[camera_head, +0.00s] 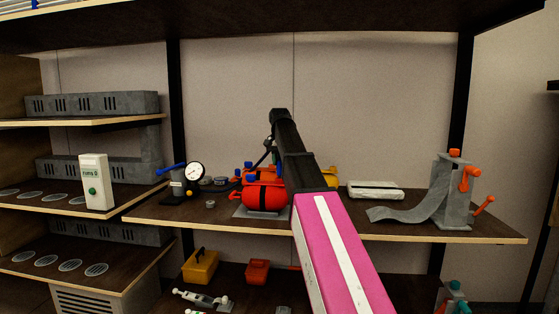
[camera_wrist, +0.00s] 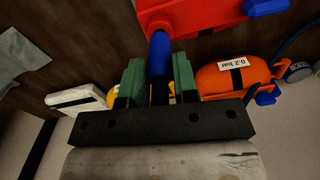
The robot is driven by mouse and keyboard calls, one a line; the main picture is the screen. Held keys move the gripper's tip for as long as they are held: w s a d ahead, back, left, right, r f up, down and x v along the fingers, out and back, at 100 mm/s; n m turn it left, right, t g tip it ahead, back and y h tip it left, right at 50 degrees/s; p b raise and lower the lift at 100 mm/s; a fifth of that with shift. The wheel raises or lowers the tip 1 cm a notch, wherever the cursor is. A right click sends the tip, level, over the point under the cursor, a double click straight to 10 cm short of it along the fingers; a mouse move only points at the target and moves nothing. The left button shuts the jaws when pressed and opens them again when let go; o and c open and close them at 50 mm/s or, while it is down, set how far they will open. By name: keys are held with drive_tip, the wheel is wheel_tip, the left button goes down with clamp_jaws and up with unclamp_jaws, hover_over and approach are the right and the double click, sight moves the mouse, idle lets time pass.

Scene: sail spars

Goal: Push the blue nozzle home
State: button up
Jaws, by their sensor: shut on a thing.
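The blue nozzle (camera_wrist: 160,50) stands between the green fingers of my gripper (camera_wrist: 158,72) in the wrist view. My gripper is shut on it. The nozzle's far end meets the underside of a red body (camera_wrist: 195,14) at the top of that view; I cannot tell how deep it sits. In the head view my arm hides much of the work area, and the nozzle cannot be made out.
A pressure gauge (camera_head: 194,171) stands left of the tank on the shelf (camera_head: 425,232). A pale flat block (camera_head: 375,190) and a grey stand with orange handles (camera_head: 450,190) are to the right. A yellow object (camera_head: 330,175) is partly hidden behind my arm. A shelf hangs overhead.

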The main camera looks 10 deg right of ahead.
drive_tip(key=shift+f, duration=0.8)
drive_tip(key=o, duration=1)
